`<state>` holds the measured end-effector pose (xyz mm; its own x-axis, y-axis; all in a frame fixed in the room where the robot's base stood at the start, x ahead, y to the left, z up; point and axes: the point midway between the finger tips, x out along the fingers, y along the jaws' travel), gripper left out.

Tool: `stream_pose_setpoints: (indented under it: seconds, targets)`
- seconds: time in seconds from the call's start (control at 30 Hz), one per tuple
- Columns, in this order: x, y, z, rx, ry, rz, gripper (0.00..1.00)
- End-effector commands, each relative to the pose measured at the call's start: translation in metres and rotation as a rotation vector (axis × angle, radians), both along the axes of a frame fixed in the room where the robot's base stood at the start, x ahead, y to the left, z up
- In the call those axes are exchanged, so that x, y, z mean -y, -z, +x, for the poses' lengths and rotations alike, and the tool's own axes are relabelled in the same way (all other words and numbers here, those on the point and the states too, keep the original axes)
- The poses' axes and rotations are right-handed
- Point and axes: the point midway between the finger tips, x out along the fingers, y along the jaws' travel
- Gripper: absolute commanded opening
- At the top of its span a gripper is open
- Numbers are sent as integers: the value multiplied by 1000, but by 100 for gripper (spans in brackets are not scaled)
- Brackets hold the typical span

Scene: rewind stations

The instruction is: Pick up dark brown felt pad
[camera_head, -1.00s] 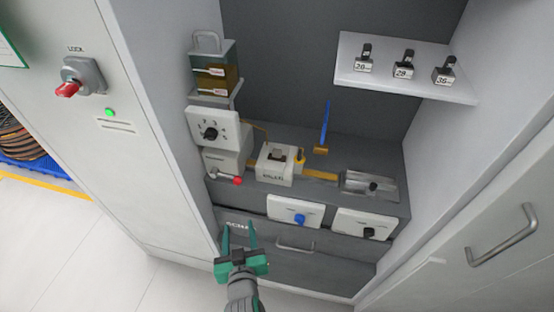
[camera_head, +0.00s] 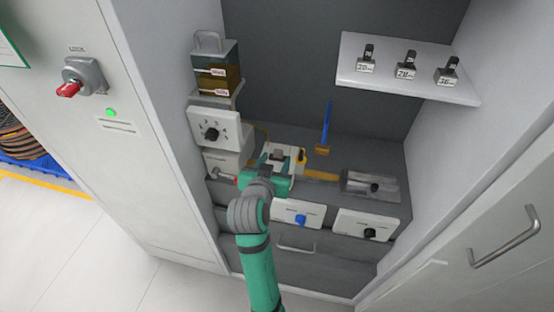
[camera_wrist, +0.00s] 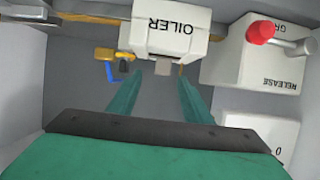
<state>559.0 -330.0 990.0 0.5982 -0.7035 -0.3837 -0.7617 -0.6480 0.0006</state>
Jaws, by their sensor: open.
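The dark brown felt pad is most likely the small dark piece (camera_head: 278,155) on top of the white oiler box (camera_head: 297,156) in the head view. In the wrist view the oiler box (camera_wrist: 170,30) appears upside down, with a small grey-brown block (camera_wrist: 162,68) at its lower edge. I cannot tell whether this block is the pad. My gripper (camera_head: 268,162) is open over the oiler and hides part of its front. In the wrist view my gripper (camera_wrist: 156,80) has its two green fingers apart, on either side of the block, with nothing visibly held.
The release box with a red knob (camera_wrist: 260,32) stands beside the oiler. A blue-handled brush (camera_head: 327,128) stands on the other side. A dial panel (camera_head: 212,131) and a shelf (camera_head: 400,88) with several numbered blocks are above. Cabinet walls enclose both sides.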

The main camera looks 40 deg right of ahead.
Motion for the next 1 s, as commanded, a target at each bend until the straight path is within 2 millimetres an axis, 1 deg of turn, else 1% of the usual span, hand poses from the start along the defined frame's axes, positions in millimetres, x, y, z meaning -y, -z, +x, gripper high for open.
stream_pose_setpoints:
  seconds: [0.03, 0.1, 0.27, 0.37, 0.5, 0.6, 0.8, 0.97, 1.0]
  targets:
    - [6, 3, 4, -1, 3, 1, 45]
    - [11, 5, 8, 0, 3, 0, 45]
    - [14, 9, 14, 1, -2, 0, 45]
    - [19, 13, 23, 0, -2, 0, 45]
    - [29, 21, 39, -1, -4, 0, 45]
    - [37, 26, 46, 0, -4, 0, 45]
    - [45, 29, 50, 1, -2, 0, 45]
    - [44, 29, 49, 1, -2, 0, 45]
    - [45, 29, 49, 1, -1, -1, 36]
